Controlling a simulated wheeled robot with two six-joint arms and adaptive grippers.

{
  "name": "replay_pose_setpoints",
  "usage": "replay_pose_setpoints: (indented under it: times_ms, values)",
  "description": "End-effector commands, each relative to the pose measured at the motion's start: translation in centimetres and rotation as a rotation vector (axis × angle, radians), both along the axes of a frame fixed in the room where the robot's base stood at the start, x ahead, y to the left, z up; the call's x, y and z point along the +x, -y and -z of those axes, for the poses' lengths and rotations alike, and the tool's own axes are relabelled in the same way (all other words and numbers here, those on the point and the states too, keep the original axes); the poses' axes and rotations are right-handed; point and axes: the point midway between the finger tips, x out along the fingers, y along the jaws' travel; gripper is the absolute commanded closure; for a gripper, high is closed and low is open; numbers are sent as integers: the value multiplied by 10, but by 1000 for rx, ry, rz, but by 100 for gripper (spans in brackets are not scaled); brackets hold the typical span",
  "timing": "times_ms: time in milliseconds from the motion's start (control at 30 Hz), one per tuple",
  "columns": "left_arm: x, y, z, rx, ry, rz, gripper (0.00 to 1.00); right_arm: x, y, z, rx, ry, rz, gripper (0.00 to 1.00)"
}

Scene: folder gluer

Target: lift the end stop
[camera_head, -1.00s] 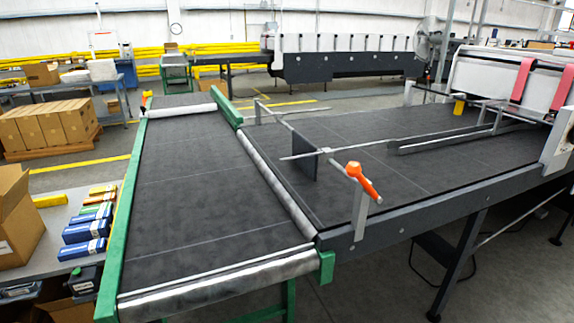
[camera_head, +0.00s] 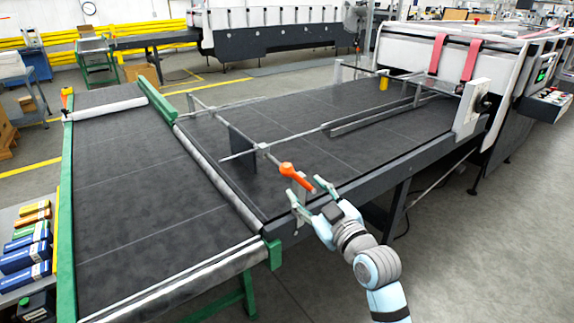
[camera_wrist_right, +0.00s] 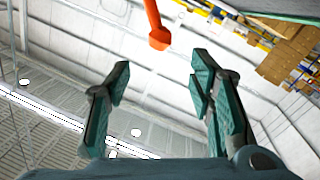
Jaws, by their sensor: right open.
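The end stop is a thin cross bar (camera_head: 222,118) over the dark belt, with a dark upright plate (camera_head: 242,149) hanging from it and resting at or near the belt. An orange handle (camera_head: 296,176) sits at the bar's near end, by the belt's front edge. My right gripper (camera_head: 311,193) is open and empty just below and right of the handle. In the right wrist view the handle (camera_wrist_right: 157,30) shows beyond the gap between the open fingertips (camera_wrist_right: 159,80), apart from them. My left gripper is in neither view.
A green-railed conveyor (camera_head: 67,230) runs along the left. A thin rod and rail (camera_head: 375,118) lie over the belt towards the white machine (camera_head: 435,55) at right. Coloured boxes (camera_head: 27,257) lie at far left. The floor (camera_head: 470,240) at right is clear.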

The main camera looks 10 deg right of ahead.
Motion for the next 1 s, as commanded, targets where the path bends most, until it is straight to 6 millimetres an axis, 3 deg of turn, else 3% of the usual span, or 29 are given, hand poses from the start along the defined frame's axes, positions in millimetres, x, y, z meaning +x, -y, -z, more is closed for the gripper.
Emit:
replay_pose_setpoints:
  times_ms: [200, 400, 767, 1000]
  values:
    - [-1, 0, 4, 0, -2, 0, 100, 63, -14, 1, 3, -2, 2, 51]
    - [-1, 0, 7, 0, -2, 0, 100, 102, -22, 2, 3, -2, 3, 51]
    - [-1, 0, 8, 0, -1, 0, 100, 113, -25, 1, 2, -1, 4, 51]
    - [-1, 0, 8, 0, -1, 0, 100, 113, -24, 1, 2, -1, 4, 86]
